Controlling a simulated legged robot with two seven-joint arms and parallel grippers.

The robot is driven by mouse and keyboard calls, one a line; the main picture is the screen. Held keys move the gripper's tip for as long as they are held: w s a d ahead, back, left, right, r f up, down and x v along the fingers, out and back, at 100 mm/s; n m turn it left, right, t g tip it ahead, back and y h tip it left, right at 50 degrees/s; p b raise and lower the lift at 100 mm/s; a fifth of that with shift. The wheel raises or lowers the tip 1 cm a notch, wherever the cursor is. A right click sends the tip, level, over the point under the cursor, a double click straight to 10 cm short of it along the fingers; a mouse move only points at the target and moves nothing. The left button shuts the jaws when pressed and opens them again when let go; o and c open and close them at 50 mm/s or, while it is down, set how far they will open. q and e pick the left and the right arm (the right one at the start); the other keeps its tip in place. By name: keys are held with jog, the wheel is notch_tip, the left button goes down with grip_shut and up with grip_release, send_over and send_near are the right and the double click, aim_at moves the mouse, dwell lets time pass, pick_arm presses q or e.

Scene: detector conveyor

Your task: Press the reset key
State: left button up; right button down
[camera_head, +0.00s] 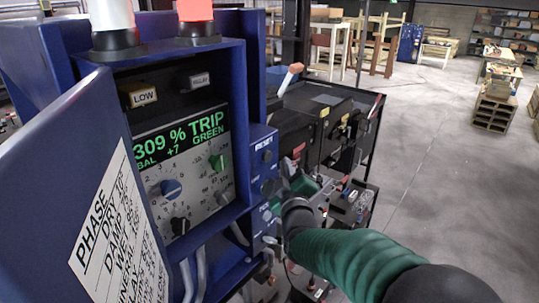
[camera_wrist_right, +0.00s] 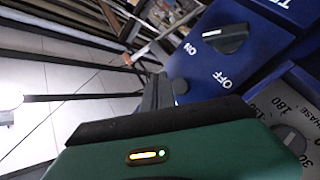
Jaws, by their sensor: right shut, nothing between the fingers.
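The blue detector cabinet (camera_head: 225,60) stands at the left, with a lit display (camera_head: 180,130) reading "309 % TRIP" and "GREEN". Its narrow blue side panel (camera_head: 262,172) carries dark knobs and small labels. My right gripper (camera_head: 285,185) is beside this panel, shut and empty. In the right wrist view its dark fingers (camera_wrist_right: 160,93) are close to a small dark round part (camera_wrist_right: 180,87) at the blue panel's edge; contact is unclear. A black knob (camera_wrist_right: 226,38) is above the ON and OFF marks. My left gripper is out of view.
An open blue door (camera_head: 85,170) with a printed sheet fills the lower left. Grey cables run below the cabinet. A dark rack (camera_head: 345,105) with equipment stands just behind my right gripper. Open floor (camera_head: 440,150) lies to the right.

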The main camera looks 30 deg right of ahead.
aim_at(267, 156)
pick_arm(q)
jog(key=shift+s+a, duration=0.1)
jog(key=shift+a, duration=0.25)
pick_arm(e)
jog(key=shift+w+a, duration=0.8)
jog(key=shift+w, duration=0.1)
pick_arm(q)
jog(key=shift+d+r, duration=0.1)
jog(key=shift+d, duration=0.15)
pick_arm(e)
jog(key=shift+d, duration=0.3)
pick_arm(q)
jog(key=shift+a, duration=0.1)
pick_arm(e)
jog(key=shift+a, duration=0.15)
jog(key=shift+w+a+r, duration=0.1)
jog(key=shift+w+a, duration=0.05)
jog(key=shift+w, duration=0.15)
